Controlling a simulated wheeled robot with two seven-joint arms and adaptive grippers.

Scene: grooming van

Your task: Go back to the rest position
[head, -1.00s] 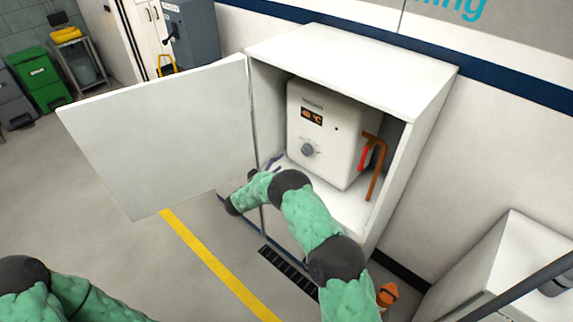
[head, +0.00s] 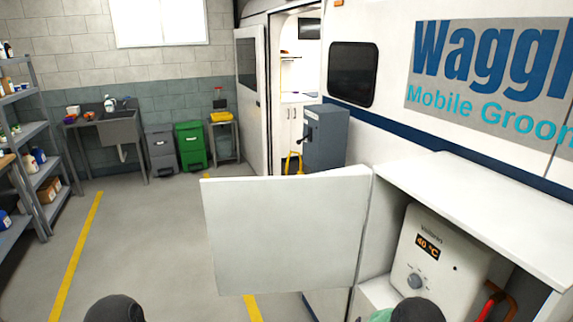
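Neither gripper shows in the head view now. A dark rounded part of my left arm is at the bottom edge, left of the middle. A dark and green part of my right arm is at the bottom right, in front of the open white cabinet (head: 480,205). The cabinet's door (head: 285,230) stands wide open to the left. Inside is a white water heater (head: 452,255) with a lit display reading 40 °C and a grey knob (head: 415,281). A red-handled pipe (head: 497,300) is partly visible at its right.
The van (head: 390,125) stands behind the cabinet, with a grey box (head: 325,138) by its doorway. Green (head: 190,146) and grey (head: 161,150) bins, a sink (head: 118,130) and a shelf rack (head: 35,130) line the back and left. The floor between is clear.

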